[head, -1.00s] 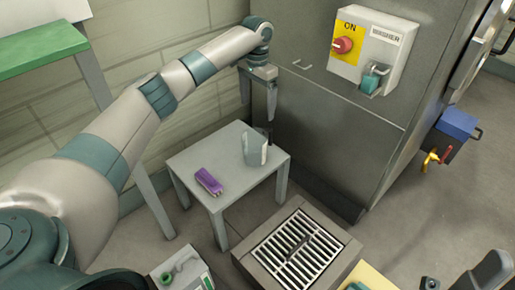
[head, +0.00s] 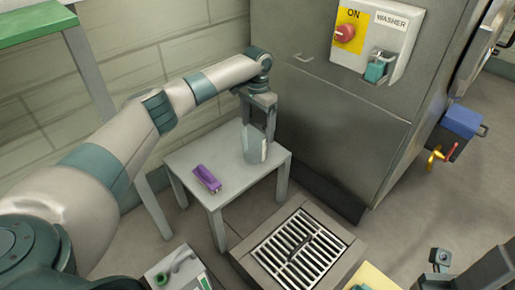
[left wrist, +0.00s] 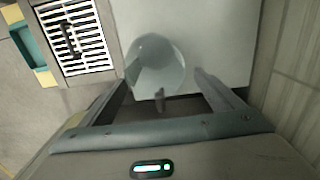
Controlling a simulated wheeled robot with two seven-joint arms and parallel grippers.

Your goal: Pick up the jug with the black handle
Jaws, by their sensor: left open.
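A pale, translucent grey jug (head: 255,151) stands upright on a small grey table. My left gripper (head: 258,122) is open above it, its fingers pointing down around the jug's upper part. In the left wrist view the jug (left wrist: 155,58) shows from above. Its dark handle (left wrist: 160,99) points toward the gripper's palm and lies between the two open fingers (left wrist: 165,82). I cannot tell whether either finger touches the jug. Dark parts at the lower right of the head view may be my right arm; its jaws are not clear.
A purple object (head: 207,179) lies on the small table (head: 183,160), left of the jug. A grey machine (head: 330,110) stands close behind. A floor drain grate (head: 298,245) is in front. A blue box (head: 460,121) with a yellow tap is at the right.

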